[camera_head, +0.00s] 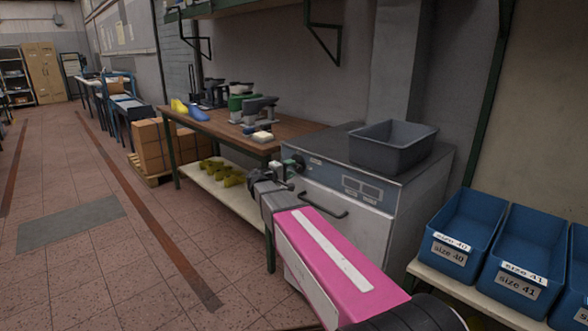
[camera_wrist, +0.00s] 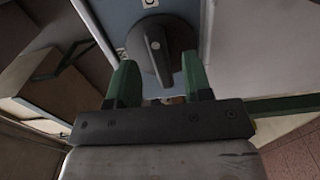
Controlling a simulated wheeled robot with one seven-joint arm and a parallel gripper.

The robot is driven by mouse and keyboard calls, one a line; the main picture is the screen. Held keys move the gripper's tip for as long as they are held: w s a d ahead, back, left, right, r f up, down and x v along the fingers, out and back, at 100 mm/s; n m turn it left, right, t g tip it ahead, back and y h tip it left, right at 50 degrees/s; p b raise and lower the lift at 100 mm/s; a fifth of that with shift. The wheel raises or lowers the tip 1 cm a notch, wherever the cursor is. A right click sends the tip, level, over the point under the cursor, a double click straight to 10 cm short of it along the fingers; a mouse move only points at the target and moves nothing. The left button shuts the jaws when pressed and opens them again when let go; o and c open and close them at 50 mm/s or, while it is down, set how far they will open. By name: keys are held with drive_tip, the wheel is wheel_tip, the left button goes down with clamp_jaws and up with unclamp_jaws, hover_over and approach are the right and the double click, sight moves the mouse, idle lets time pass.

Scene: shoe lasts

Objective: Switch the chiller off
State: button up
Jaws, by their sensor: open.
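The chiller (camera_head: 335,225) is a grey cabinet with a dark top, a front handle and a panel. Its black rotary knob (camera_wrist: 160,48) sits on a blue-grey panel in the wrist view, with a pale line along its grip. My gripper (camera_wrist: 157,80) is open, with one green finger on each side of the knob's lower part. I cannot tell whether the fingers touch the knob.
A grey bin (camera_head: 393,148) stands on the chiller. Blue size-labelled bins (camera_head: 457,235) stand on a low shelf to the right. A workbench (camera_head: 290,138) with shoe lasts and tools adjoins on the left. The tiled floor (camera_head: 75,185) is clear farther left.

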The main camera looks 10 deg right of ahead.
drive_tip(key=v, duration=0.8)
drive_tip(key=shift+s+a, duration=0.1)
